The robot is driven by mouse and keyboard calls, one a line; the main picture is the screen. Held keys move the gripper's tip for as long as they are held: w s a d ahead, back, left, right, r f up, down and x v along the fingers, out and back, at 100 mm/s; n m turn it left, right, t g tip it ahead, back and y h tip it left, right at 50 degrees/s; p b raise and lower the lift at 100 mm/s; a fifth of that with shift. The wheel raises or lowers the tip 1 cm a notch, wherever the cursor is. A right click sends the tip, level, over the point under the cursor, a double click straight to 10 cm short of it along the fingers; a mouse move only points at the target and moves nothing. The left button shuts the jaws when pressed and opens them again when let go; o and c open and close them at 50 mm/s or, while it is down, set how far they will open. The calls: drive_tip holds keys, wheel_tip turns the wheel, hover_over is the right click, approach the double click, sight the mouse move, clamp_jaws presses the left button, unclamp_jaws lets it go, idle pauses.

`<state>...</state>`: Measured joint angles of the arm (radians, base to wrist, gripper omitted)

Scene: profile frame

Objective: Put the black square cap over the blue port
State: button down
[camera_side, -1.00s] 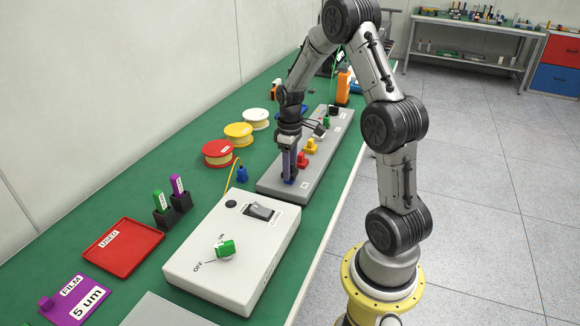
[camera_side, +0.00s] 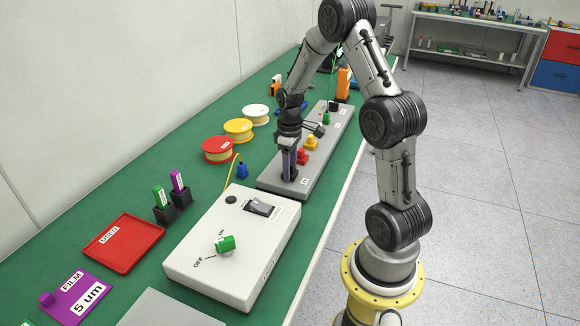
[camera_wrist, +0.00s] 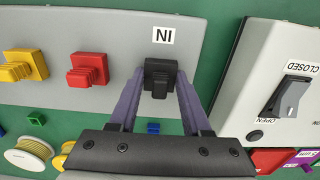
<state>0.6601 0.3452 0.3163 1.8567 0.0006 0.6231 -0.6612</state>
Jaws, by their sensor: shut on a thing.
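The black square cap (camera_wrist: 160,76) is between the fingertips of my gripper (camera_wrist: 160,88) in the wrist view. My gripper is shut on it, low at the near end of the grey panel (camera_wrist: 100,25), beside the label reading IN. In the side view my gripper (camera_side: 289,176) points straight down at that end of the panel. The blue port is not visible in either view now; the cap and fingers cover its spot. I cannot tell how far down the cap sits.
On the same panel, a red plug (camera_wrist: 88,70) and a yellow plug (camera_wrist: 24,67) stand in a row beside the cap. A white switch box (camera_side: 235,245) is close to the panel's near end. A small blue plug (camera_side: 241,170) stands on the green bench.

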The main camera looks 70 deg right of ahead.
drive_tip(key=shift+c, duration=1.4)
unclamp_jaws()
drive_tip(key=shift+r, duration=0.1)
wheel_tip(320, 180, up, 14)
